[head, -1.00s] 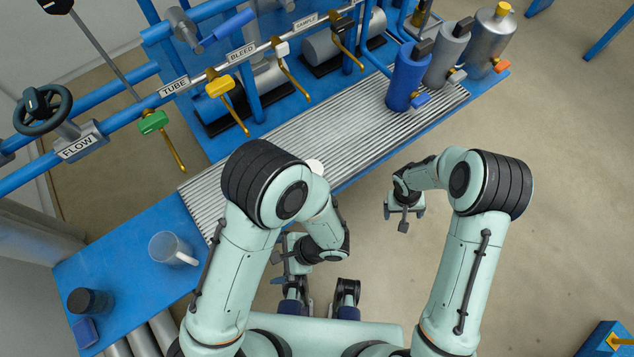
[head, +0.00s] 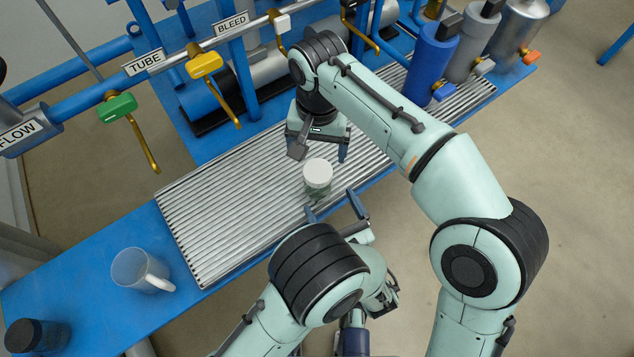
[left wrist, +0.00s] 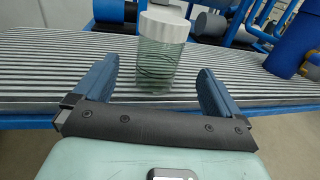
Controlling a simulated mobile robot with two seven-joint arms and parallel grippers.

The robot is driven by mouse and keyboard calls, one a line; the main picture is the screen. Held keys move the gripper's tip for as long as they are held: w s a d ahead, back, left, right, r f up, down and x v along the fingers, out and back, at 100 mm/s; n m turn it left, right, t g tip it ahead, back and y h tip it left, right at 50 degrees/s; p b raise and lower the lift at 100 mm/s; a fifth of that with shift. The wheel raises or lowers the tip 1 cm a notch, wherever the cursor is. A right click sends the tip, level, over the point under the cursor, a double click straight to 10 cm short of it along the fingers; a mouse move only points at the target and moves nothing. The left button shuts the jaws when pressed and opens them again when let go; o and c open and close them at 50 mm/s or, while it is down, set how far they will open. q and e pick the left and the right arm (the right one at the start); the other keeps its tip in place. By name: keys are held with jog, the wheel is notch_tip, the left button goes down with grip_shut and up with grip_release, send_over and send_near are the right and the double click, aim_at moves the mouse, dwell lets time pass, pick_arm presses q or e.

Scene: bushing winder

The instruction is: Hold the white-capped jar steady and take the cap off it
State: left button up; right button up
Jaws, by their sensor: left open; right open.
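The white-capped jar (head: 317,191) stands upright on the ribbed metal grating near its front edge, with its white cap (head: 317,170) on. In the left wrist view the jar (left wrist: 158,65) is clear, greenish glass under the white cap (left wrist: 166,25). My left gripper (head: 334,204) is open on the near side of the jar; in its wrist view the fingers (left wrist: 155,88) point at the jar with a gap on both sides. My right gripper (head: 318,158) is open and points down, just beyond and above the jar. It is apart from the cap.
A clear mug (head: 135,268) and a dark round container (head: 38,336) stand on the blue bench at left. Pipes with a green valve (head: 117,108) and a yellow valve (head: 205,65) run behind the grating. A blue cylinder (head: 430,65) stands at its right end.

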aim_at(318, 170)
pick_arm(q)
jog(key=x, duration=0.9)
jog(key=shift+w+a, duration=0.15)
jog(key=shift+w, duration=0.05)
jog(key=shift+f, duration=0.1)
grip_shut()
pick_arm(e)
jog(key=m, duration=0.4)
jog(key=shift+f, duration=0.4)
jog(key=shift+m, duration=0.3)
notch_tip(318, 170, down, 7)
jog(key=shift+f, duration=0.2)
